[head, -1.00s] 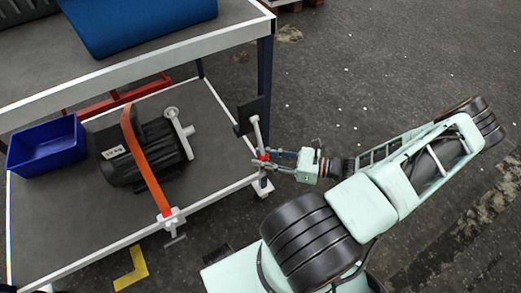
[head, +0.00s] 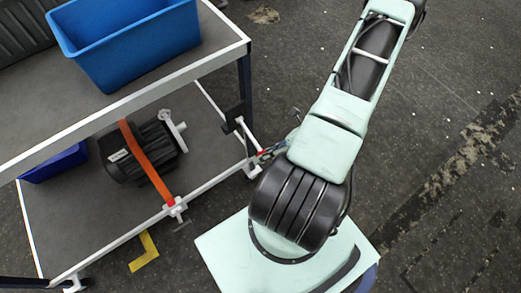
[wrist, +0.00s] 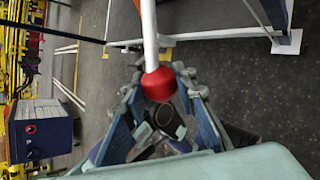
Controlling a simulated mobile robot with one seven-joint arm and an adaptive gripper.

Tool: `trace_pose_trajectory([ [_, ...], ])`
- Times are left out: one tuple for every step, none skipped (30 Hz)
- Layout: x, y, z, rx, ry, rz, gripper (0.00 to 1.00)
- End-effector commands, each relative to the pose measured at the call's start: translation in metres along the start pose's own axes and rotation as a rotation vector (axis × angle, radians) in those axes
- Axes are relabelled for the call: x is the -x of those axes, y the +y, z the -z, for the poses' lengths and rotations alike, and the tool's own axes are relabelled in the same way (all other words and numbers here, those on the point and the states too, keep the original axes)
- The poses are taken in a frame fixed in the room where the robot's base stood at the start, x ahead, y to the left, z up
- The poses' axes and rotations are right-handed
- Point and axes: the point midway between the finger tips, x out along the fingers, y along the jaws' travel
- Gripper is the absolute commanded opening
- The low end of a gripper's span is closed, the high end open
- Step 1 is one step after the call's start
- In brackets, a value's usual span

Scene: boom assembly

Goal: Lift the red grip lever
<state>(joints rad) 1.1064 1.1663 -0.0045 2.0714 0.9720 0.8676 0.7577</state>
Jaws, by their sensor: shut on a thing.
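The red grip lever is a white bar with a red knob at its end. In the wrist view the red knob (wrist: 158,86) sits between the fingertips of my gripper (wrist: 160,78), which is shut on it. The white bar runs away from the knob toward the top of the picture. In the head view the white bar (head: 247,133) stands at the cart's right corner. My gripper (head: 268,153) shows there only in part, at the bar's end; my own arm hides the rest.
The cart's lower shelf (head: 75,208) holds a dark motor (head: 140,155) under an orange strap (head: 146,158) and a dark blue bin (head: 55,165). A lighter blue bin (head: 130,50) stands on the upper shelf. The floor right of my arm is clear.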

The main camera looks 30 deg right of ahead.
Motion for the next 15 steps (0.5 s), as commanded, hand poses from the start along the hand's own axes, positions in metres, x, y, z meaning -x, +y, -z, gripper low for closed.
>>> trace_pose_trajectory([
  [0.006,0.005,-0.004,-0.017,0.026,0.001,0.0],
  [0.008,0.007,-0.004,-0.031,0.039,0.002,0.0],
  [0.01,0.009,-0.005,-0.047,0.055,0.002,0.0],
  [0.011,0.01,-0.005,-0.057,0.061,0.003,0.0],
  [0.013,0.011,-0.005,-0.058,0.056,0.003,0.0],
  [0.015,0.013,-0.006,-0.056,0.054,0.002,0.0],
  [0.016,0.014,-0.007,-0.056,0.054,0.002,0.0],
  [0.017,0.015,-0.007,-0.055,0.054,0.002,0.0],
  [0.018,0.016,-0.008,-0.055,0.053,0.002,0.0],
  [0.018,0.017,-0.008,-0.055,0.053,0.001,0.0],
  [0.019,0.018,-0.009,-0.055,0.053,0.001,0.0],
  [0.019,0.018,-0.009,-0.055,0.053,0.001,0.0],
  [0.02,0.019,-0.009,-0.055,0.052,0.001,0.0],
  [0.02,0.019,-0.009,-0.054,0.052,0.0,0.0],
  [0.021,0.02,-0.01,-0.054,0.052,0.0,0.0],
])
